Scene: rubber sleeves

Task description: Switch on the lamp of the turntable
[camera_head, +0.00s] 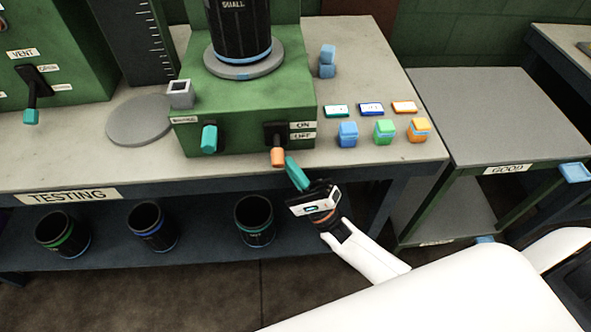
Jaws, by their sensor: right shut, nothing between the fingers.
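The turntable is a green box (237,108) on the testing bench, with a grey round plate (247,72) on top. A black sleeve (240,28) with a blue lower band and the word SMALL stands on the plate. On the box's front right is a switch with an orange-tipped lever (278,156), beside ON and OFF labels (302,130); the lever hangs down on the OFF side. A teal knob (209,138) is at the front left. My right gripper (290,166) is shut and empty, its teal fingertips close beside the lever's lower right; touching or not, I cannot tell.
Blue, green and orange blocks (384,132) stand right of the box, with small labelled cards behind. Several black sleeves (253,218) stand on the shelf below. A GOOD table (490,120) is at right. A green VENT machine (50,60) stands left.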

